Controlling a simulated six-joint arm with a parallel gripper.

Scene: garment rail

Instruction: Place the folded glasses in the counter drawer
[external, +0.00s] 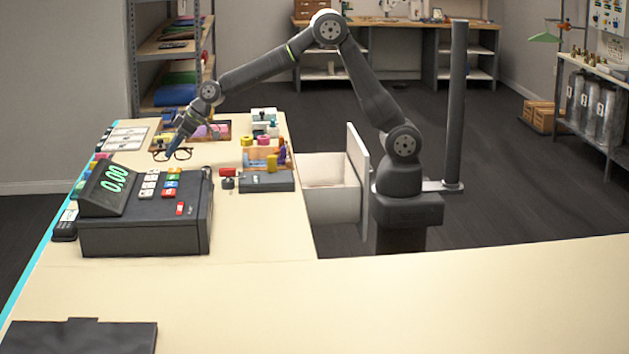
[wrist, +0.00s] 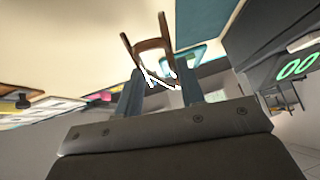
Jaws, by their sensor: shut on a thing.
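The folded glasses (external: 182,154), with a dark brown frame, are at the counter's far left part, behind the cash register. My gripper (external: 171,147) reaches down to them and is shut on them. In the wrist view the brown frame of the glasses (wrist: 152,45) sticks out beyond the two fingers of my gripper (wrist: 160,85), with white glints near the tips. I cannot tell whether the glasses touch the counter. The white counter drawer (external: 331,203) stands open on the counter's right side, below the top. Its inside is partly visible.
The cash register (external: 145,235) stands near the gripper, and also shows in the wrist view (wrist: 275,45). A black box (external: 266,182), a tray of coloured spools (external: 266,163) and small items lie between the glasses and the drawer. The front of the counter (external: 300,300) is mostly clear.

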